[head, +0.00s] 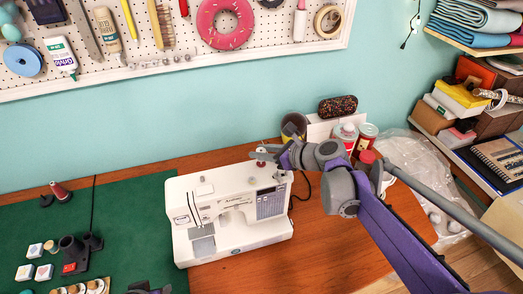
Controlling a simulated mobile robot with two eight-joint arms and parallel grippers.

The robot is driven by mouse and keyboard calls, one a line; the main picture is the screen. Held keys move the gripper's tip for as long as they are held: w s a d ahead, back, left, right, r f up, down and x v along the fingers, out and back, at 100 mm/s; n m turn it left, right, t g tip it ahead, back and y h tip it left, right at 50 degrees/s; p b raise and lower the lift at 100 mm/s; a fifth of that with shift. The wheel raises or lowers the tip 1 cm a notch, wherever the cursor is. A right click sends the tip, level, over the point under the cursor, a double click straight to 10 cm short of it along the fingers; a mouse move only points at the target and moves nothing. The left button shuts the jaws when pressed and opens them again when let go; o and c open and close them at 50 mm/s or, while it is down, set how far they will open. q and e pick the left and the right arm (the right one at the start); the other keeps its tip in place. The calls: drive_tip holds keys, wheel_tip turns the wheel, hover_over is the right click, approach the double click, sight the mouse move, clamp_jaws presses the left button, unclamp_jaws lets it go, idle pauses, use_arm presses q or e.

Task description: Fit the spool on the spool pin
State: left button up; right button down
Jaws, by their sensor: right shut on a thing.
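The white sewing machine (235,222) stands on the table, its left part on the green mat. My right gripper (264,155) reaches in from the right over the back of the machine's top. It is shut on a small spool (262,149), mostly hidden by the fingers; a bit of red and white shows. The spool is above or at the machine's top. The spool pin is not clear behind the gripper, and I cannot tell whether the two touch. A dark grey part (150,288) at the bottom edge seems to be my left gripper, mostly cut off.
The green mat (125,215) holds a dark red cone (60,192), a black stand (78,252) and several small white blocks. Behind my right arm are tins (367,132), a dark cup (294,126) and a patterned case (338,106). Bare wood (330,250) lies right of the machine.

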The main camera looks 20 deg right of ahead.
drive_tip(key=shift+f+b, duration=0.65)
drive_tip(key=shift+f, duration=0.5)
drive_tip(key=c, duration=0.5)
unclamp_jaws()
drive_tip(key=v, duration=1.1)
drive_tip(key=shift+f, duration=0.1)
